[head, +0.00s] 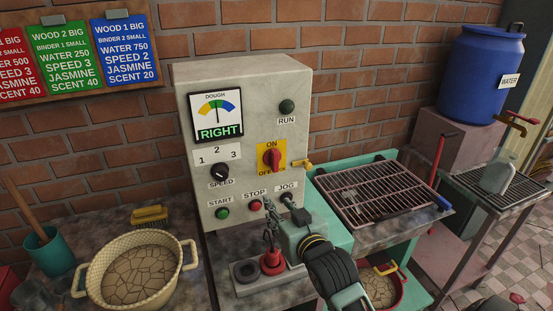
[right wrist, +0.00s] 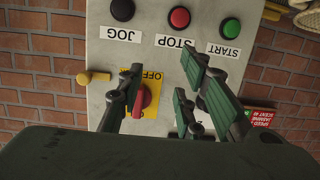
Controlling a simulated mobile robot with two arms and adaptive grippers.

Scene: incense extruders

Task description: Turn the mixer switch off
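The mixer switch (head: 271,158) is a red rotary knob on a yellow ON/OFF plate (head: 262,167), on the grey control box (head: 242,92). Its handle stands about upright, towards ON. My right gripper (head: 269,217) is in front of the box's lower edge, below the switch and near the STOP and JOG buttons. In the right wrist view, which is upside down, its fingers (right wrist: 158,92) are spread with nothing held. The red knob (right wrist: 143,98) appears between them, partly behind the left finger; contact cannot be told. My left gripper is not in view.
The box also has a dark green RUN lamp (head: 287,107), a SPEED knob (head: 219,172), START (head: 222,213) and STOP (head: 255,205) buttons. A yellow lever (head: 302,163) sticks out at its right. A basin of cracked dough (head: 135,272) stands left, a grill rack (head: 372,190) right.

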